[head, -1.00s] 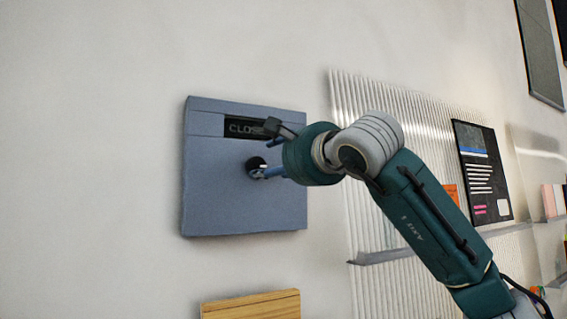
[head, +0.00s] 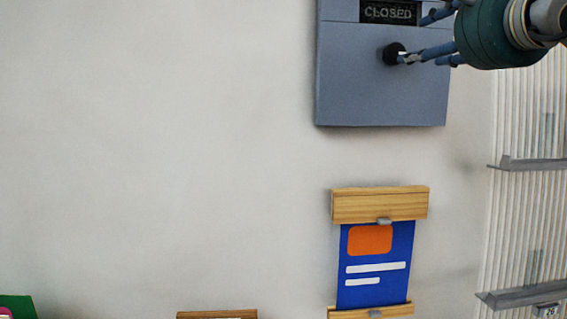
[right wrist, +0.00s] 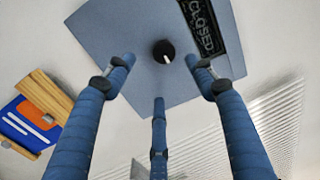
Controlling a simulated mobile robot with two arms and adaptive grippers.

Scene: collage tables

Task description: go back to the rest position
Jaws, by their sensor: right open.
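My right gripper (head: 425,40) reaches in from the upper right in the head view, in front of a grey-blue wall box (head: 350,85). The box has a dark display (head: 390,12) reading "CLOSED" and a black knob (head: 391,54). In the right wrist view the fingers of my right gripper (right wrist: 160,85) are spread open with nothing between them. The knob (right wrist: 163,51) shows beyond the fingertips, on the face of the box (right wrist: 115,30). I cannot tell for sure whether a finger touches the knob. My left gripper is not in view.
Below the box hangs a blue poster (head: 375,285) with an orange patch, held by a wooden bar (head: 380,205). A ribbed panel (head: 515,230) with grey ledges (head: 530,163) is at the right. The wall at the left is bare.

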